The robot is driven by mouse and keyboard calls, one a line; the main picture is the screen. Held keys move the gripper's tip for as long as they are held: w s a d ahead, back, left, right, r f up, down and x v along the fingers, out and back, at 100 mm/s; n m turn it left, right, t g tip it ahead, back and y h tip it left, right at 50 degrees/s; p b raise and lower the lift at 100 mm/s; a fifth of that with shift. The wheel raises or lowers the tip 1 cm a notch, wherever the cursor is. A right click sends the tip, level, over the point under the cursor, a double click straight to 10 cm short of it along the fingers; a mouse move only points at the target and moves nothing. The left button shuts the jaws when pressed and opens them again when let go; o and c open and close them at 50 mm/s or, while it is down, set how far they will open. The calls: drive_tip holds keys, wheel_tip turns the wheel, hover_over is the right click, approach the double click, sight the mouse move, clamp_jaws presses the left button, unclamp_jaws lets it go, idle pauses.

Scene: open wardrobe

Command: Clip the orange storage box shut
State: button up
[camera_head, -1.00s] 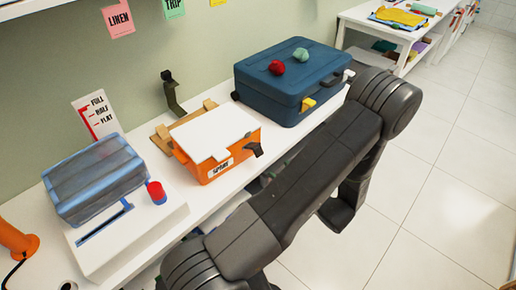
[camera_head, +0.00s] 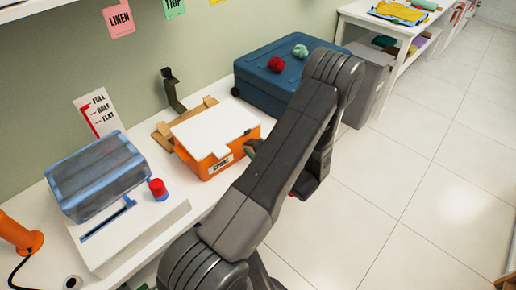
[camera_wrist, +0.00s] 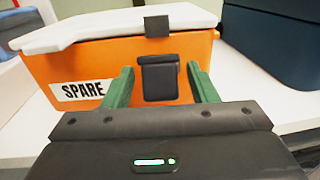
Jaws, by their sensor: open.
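The orange storage box (camera_head: 214,168) stands on the white counter with its white lid (camera_head: 214,129) lying on top. In the wrist view the box (camera_wrist: 212,45) fills the upper middle, with a SPARE label on its front. A black clip (camera_wrist: 161,78) sticks out from that front, below a small black catch (camera_wrist: 157,26) on the lid edge; the two look apart. My gripper (camera_wrist: 161,85) is open, with one green finger on each side of the clip. Contact cannot be told. In the head view my gripper (camera_head: 253,146) is at the box's front right, mostly hidden by my arm.
A blue suitcase (camera_head: 262,75) with red and green balls stands right of the box. A wooden piece (camera_head: 165,133) and a black bracket (camera_head: 172,92) are behind it. A blue bundle on a white stand (camera_head: 150,228), with a red button (camera_head: 157,188), is at left.

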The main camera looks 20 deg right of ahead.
drive_tip(key=shift+c, duration=0.2)
drive_tip(key=c, duration=0.8)
drive_tip(key=shift+c, duration=0.2)
drive_tip(key=shift+r, duration=0.2)
drive_tip(key=r+g+p, duration=0.1)
drive_tip(key=g+h+p, duration=0.1)
drive_tip(key=g+p, duration=0.1)
drive_tip(key=shift+w+r, duration=0.2)
drive_tip(key=shift+r, duration=0.2)
drive_tip(key=g+p, duration=0.2)
drive_tip(key=w+r+g+h+p, duration=0.1)
drive_tip(key=shift+a+r+g+p, duration=0.2)
drive_tip(key=shift+g+p, duration=0.15)
drive_tip(key=shift+g, duration=0.05)
drive_tip(key=g+p, duration=0.1)
drive_tip(key=p, duration=0.1)
drive_tip(key=g+p, duration=0.1)
drive_tip(key=p, duration=0.1)
drive_tip(key=shift+w+a+r+g+h, duration=0.1)
drive_tip(key=shift+w+r+g+h, duration=0.2)
drive_tip(key=shift+h, duration=0.1)
drive_tip(key=shift+w+g+p, duration=0.2)
drive_tip(key=shift+g+p, duration=0.3)
drive_tip(key=shift+p, duration=0.5)
drive_tip(key=shift+f, duration=0.25)
